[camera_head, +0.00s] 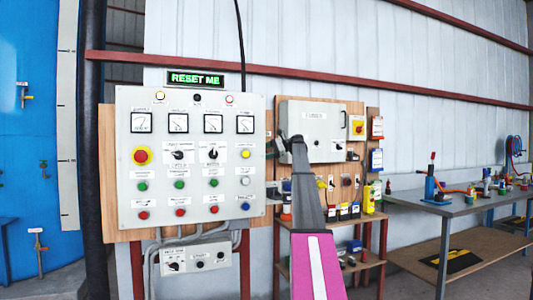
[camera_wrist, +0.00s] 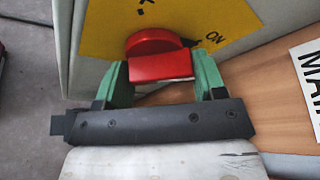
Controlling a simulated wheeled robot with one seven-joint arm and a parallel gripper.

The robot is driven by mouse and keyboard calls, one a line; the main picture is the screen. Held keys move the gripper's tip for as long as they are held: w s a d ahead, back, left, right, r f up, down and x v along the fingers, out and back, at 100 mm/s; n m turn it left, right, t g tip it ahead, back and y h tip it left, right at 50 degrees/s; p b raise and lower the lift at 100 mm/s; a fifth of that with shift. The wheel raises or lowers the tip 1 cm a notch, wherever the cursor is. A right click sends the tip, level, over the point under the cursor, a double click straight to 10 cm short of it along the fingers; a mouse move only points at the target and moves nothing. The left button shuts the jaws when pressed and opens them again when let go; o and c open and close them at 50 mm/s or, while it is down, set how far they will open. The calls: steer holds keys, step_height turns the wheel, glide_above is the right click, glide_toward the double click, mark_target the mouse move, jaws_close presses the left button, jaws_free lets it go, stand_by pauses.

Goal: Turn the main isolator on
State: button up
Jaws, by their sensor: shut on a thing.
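In the wrist view, a red rotary knob (camera_wrist: 158,52) sits on a yellow plate (camera_wrist: 103,32) fixed to a grey box. The word ON is printed on the plate, to the right of the knob. My gripper (camera_wrist: 163,78) has its two green fingers on either side of the knob's red handle and is shut on it. In the head view, my gripper (camera_head: 279,147) is at the right side of the grey control panel (camera_head: 190,110). The held knob cannot be made out there.
A wooden board (camera_wrist: 270,100) with a partly seen white label lies beside the box. A grey cabinet (camera_head: 310,118) and a separate red-and-yellow switch (camera_head: 357,127) are to the right of my gripper. A lit RESET ME sign (camera_head: 195,79) is above the panel. A workbench (camera_head: 450,203) stands farther right.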

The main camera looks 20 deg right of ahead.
steer(key=shift+w+d+r, duration=0.1)
steer(key=shift+w+r, duration=0.05)
stand_by(0.3)
steer(key=o, duration=0.9)
steer(key=v, duration=1)
steer(key=shift+d, duration=0.35)
